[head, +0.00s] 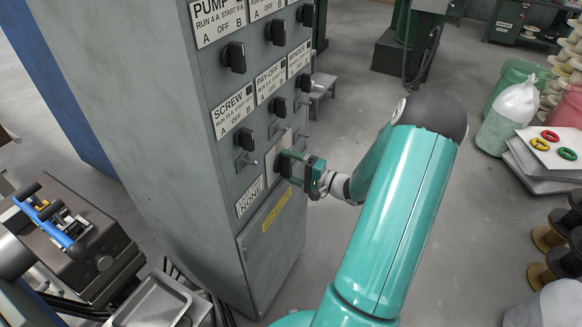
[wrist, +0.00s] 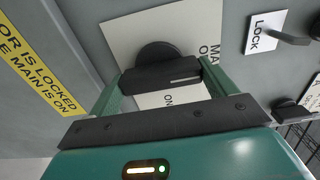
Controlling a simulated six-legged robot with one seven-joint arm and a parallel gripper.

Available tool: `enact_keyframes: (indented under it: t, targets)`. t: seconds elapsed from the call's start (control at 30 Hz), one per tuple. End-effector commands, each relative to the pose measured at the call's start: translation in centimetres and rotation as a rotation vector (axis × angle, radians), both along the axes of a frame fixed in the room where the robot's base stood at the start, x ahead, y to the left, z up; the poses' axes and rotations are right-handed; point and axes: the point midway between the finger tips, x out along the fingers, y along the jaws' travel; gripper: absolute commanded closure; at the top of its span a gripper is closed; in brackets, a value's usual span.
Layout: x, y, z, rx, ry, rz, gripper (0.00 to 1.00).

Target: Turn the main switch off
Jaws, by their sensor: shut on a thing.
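The main switch shows in the wrist view as a round black base with a black bar handle (wrist: 150,77) on a pale plate (wrist: 120,38). The handle lies across the picture, with a white line near its right end. Printing on the plate includes "MA" and "ON"; the rest is hidden. My gripper (wrist: 162,80) has one green finger at each end of the handle and is shut on it. In the head view, my gripper (head: 291,166) is against the grey cabinet front (head: 282,212), and it hides the switch itself; part of its plate (head: 273,158) shows.
Several black knobs, such as the SCREW knob (head: 246,139), sit above on the cabinet. A small LOCK lever (wrist: 290,37) is right of the switch in the wrist view. A yellow warning label (head: 277,210) is below. Open floor (head: 345,130) lies right of the cabinet.

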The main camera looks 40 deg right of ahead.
Motion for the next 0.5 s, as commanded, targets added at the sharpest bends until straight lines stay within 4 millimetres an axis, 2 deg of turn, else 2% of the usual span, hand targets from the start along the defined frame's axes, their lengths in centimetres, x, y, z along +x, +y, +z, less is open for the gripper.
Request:
enact_keyframes:
  t: [0.43,0.47,0.5]
  targets:
    - [-0.08,-0.11,-0.01,-0.014,-0.004,-0.002,0.39]
    - [-0.08,-0.11,-0.01,-0.014,-0.004,-0.002,0.1]
    - [-0.08,-0.11,-0.01,-0.013,-0.003,-0.002,0.03]
